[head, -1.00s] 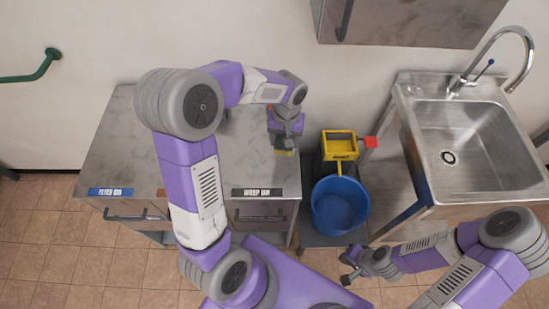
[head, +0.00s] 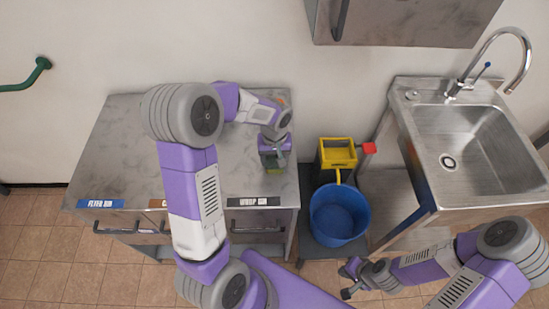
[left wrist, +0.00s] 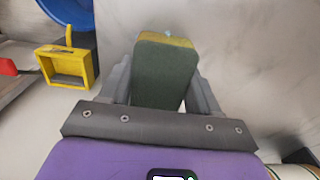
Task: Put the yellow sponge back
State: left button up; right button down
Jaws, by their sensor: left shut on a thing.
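The yellow sponge (left wrist: 165,75) has a dark green face turned to the left wrist camera and a yellow strip at its far end. My left gripper (left wrist: 160,88) is shut on it, one finger on each side. In the head view my left gripper (head: 274,158) is over the right part of the grey worktop (head: 125,150), with the sponge (head: 275,169) showing just below the fingers. I cannot tell whether the sponge touches the worktop. My right gripper (head: 347,279) is empty, fingers apart, in front of the sink stand.
A blue bucket (head: 338,213) and a yellow wringer (head: 338,153) stand right of the worktop. A metal sink (head: 460,150) is further right. Labelled drawers, including one marked "FLYER BIN" (head: 101,204), line the worktop's front. The worktop's left part is clear.

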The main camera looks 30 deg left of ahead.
aim_at(275, 157)
pick_arm(q)
jog(key=shift+f, duration=0.15)
jog(key=o, duration=1.2)
jog(key=shift+r, duration=0.25)
notch_tip(275, 157, up, 12)
jog(key=p, duration=0.2)
jog(key=shift+f+p, duration=0.1)
jog(key=shift+p, duration=0.25)
